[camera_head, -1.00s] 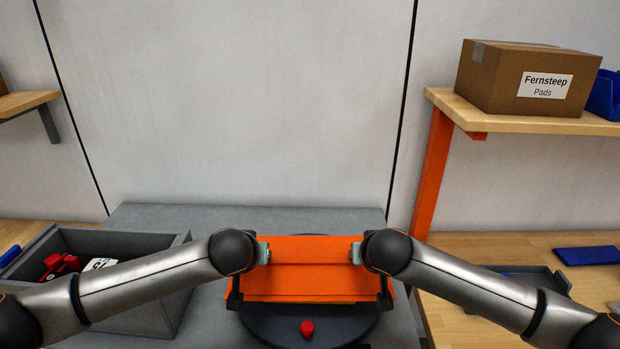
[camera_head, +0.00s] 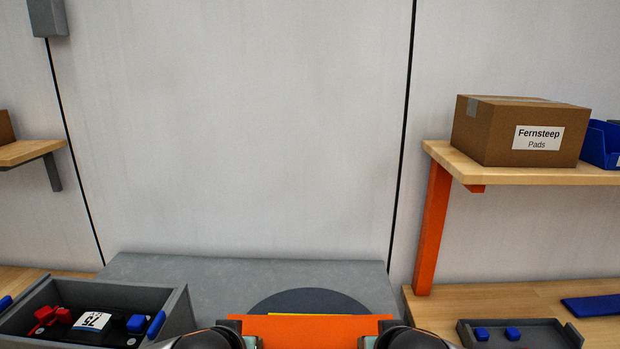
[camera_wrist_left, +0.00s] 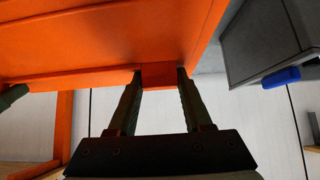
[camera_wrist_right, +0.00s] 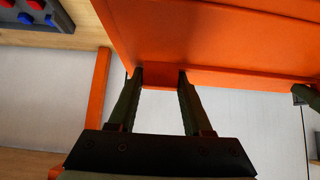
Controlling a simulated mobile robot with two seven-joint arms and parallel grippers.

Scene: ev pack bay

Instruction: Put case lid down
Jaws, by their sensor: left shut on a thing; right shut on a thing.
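The orange case lid (camera_head: 310,328) shows at the bottom edge of the head view, with a thin yellow strip along its far edge. My left gripper (camera_wrist_left: 157,78) is shut on a tab at one end of the lid, and my right gripper (camera_wrist_right: 160,76) is shut on a tab at the other end. Both wrist views show the lid's broad orange face (camera_wrist_left: 100,45) close above the fingers. In the head view my wrists hide the lid's near corners. A dark round plate (camera_head: 308,296) lies beyond the lid; its near part is hidden.
The grey bench top (camera_head: 200,275) is bare behind the plate. A grey bin (camera_head: 176,316) with a black part, red pieces and blue pieces stands left. On the right wooden bench are a grey tray (camera_head: 545,335) and a blue bar (camera_head: 592,306). A cardboard box (camera_head: 490,135) sits on a shelf.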

